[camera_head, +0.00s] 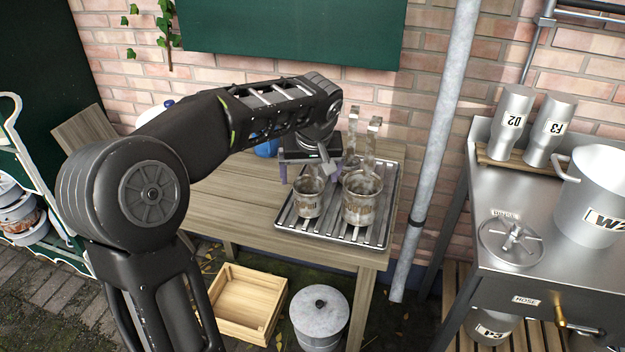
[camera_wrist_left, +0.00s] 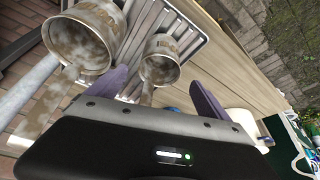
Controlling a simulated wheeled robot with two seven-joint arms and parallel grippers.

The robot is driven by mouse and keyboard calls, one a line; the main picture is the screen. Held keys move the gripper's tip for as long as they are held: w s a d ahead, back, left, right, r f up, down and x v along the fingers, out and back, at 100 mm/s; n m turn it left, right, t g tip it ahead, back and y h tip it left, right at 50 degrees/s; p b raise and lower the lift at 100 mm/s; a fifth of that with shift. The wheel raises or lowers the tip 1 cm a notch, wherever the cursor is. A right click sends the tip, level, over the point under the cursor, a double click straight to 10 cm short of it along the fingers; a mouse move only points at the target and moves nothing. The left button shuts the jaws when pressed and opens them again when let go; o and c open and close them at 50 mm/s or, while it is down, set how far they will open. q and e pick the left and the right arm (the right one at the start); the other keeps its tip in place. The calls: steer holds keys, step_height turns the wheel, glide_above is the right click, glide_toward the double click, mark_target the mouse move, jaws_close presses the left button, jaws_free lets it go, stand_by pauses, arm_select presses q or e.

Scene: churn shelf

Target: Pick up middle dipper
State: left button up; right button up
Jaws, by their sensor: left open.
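Worn metal dippers stand on a ribbed metal tray (camera_head: 283,222) on a wooden table. A smaller dipper (camera_head: 308,204) is at the left and a larger dipper (camera_head: 362,210) is to its right. Two upright handles rise behind the larger one; I cannot tell whether a further dipper is hidden there. My left gripper (camera_head: 310,168) is open just behind and above the smaller dipper. In the left wrist view, the smaller dipper (camera_wrist_left: 158,68) shows ahead of the open fingers (camera_wrist_left: 157,92), its handle between them. The larger dipper (camera_wrist_left: 82,42) lies outside the fingers, at left.
The wooden table (camera_head: 232,205) is bare left of the tray. A grey pipe (camera_head: 436,140) stands at its right. A wooden crate (camera_head: 247,300) and lidded can (camera_head: 320,318) are below.

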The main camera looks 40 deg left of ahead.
mark_target(309, 189)
arm_select(q)
steer(key=shift+x, duration=1.3)
steer(key=x, duration=0.5)
steer(key=shift+f+p, duration=0.1)
steer(key=shift+p, duration=0.2)
steer(key=shift+c, duration=0.2)
steer(key=c, duration=1.5)
